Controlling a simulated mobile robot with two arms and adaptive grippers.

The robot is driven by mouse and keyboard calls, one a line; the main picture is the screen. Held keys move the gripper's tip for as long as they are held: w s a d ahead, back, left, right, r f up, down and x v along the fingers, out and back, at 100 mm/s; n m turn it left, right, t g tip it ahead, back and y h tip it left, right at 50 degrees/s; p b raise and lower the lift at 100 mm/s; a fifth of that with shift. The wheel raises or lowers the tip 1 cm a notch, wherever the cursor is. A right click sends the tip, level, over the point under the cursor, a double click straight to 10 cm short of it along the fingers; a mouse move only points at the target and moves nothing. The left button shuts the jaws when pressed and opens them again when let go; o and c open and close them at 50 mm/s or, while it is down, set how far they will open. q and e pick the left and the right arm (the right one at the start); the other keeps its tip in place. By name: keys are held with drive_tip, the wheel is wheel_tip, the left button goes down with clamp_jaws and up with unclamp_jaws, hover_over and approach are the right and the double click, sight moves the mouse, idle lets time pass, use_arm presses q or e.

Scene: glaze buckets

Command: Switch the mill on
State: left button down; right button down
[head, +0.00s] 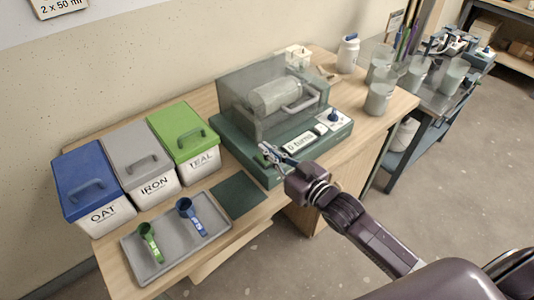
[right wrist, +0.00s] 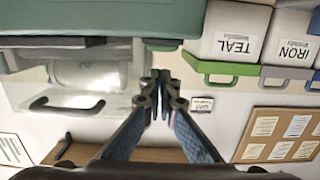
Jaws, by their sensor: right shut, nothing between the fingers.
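The mill (head: 262,150) stands on the wooden table, with a green base and a clear cover (head: 236,108) over a pale drum (head: 280,95). Its front display (head: 299,142) reads "0 turns". To the right of the display is a white panel with a blue knob (head: 333,115). My right gripper (head: 268,152) is shut and empty, near the front left of the mill's base; I cannot tell whether it touches. In the right wrist view the shut fingertips (right wrist: 161,78) show, with the mill's base (right wrist: 90,18) and cover (right wrist: 100,104) upside down. My left gripper is not in view.
Bins marked OAT (head: 84,182), IRON (head: 138,162) and TEAL (head: 184,136) stand left of the mill. A grey tray (head: 172,252) holds a green scoop (head: 151,242) and a blue scoop (head: 190,216). A dark mat (head: 238,194) lies in front. Several jars (head: 379,98) stand at right.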

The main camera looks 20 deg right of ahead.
drive_tip(key=shift+w+f, duration=0.15)
drive_tip(key=shift+f, duration=0.8)
